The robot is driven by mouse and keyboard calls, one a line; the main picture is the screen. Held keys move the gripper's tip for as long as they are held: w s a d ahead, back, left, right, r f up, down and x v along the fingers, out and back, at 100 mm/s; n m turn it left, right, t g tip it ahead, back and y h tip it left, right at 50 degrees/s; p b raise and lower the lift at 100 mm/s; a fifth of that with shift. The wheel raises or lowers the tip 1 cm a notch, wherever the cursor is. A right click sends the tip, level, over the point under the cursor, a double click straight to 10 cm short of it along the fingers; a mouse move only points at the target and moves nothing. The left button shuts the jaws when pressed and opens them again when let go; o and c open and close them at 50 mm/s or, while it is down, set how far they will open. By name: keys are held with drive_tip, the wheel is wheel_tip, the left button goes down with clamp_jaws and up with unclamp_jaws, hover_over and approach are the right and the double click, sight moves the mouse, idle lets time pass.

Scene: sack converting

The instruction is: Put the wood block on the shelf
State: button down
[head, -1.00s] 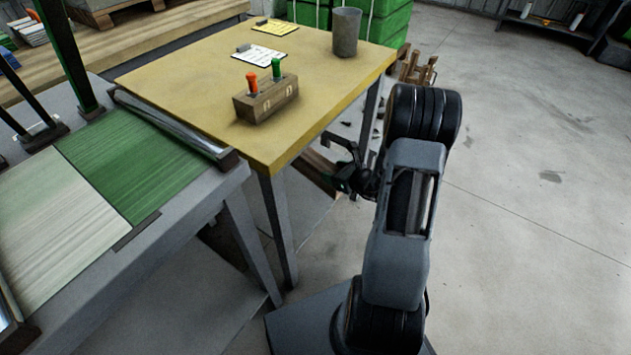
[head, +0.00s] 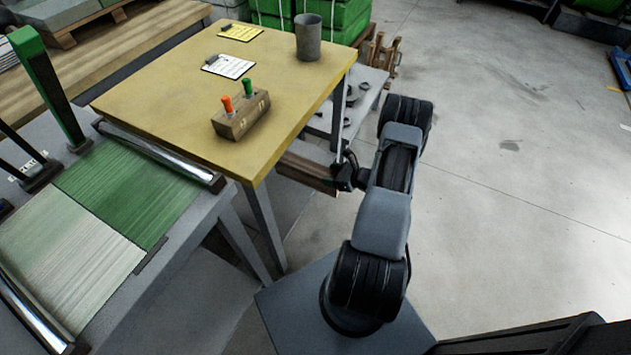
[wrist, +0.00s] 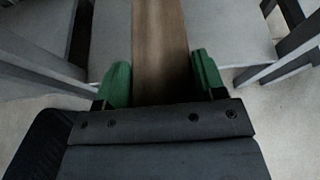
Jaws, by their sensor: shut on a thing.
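My gripper (head: 345,172) is beside the front right part of the yellow-topped table, below its top. In the wrist view, its green fingers (wrist: 162,84) are shut on a long brown wood block (wrist: 160,45). In the head view the wood block (head: 305,173) points left from the gripper, in under the tabletop. Its far end is hidden by the table. A grey lower shelf (head: 368,90) shows under the table, with several small dark things on it. I cannot tell whether the block touches the shelf.
The yellow tabletop (head: 190,105) holds a wooden piece with orange and green knobs (head: 241,116), two clipboards (head: 228,66) and a grey cup (head: 308,38). Table legs (head: 262,225) stand close to the block. A machine with green sheet (head: 125,190) is at left.

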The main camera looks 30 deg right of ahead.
drive_tip(key=w+f, duration=0.2)
drive_tip(key=w+a+f+b, duration=0.1)
drive_tip(key=w+f, duration=0.1)
drive_tip(key=w+a+f+b, duration=0.1)
drive_tip(key=w+f, duration=0.1)
drive_tip(key=shift+w+f, duration=0.1)
drive_tip(key=shift+w, duration=0.05)
drive_tip(key=shift+w+a+f+b, duration=0.15)
drive_tip(key=shift+f+b, duration=0.15)
drive_tip(key=shift+f, duration=0.6)
drive_tip(key=shift+w+d+f+b, duration=0.1)
drive_tip(key=shift+f+b, duration=0.15)
drive_tip(key=shift+f, duration=0.6)
drive_tip(key=shift+c, duration=1)
unclamp_jaws()
drive_tip(key=shift+a+f, duration=0.1)
drive_tip(key=shift+f, duration=0.05)
drive_tip(key=shift+r, duration=0.2)
drive_tip(key=p+v, duration=0.2)
drive_tip(key=v, duration=1)
drive_tip(key=shift+f, duration=0.2)
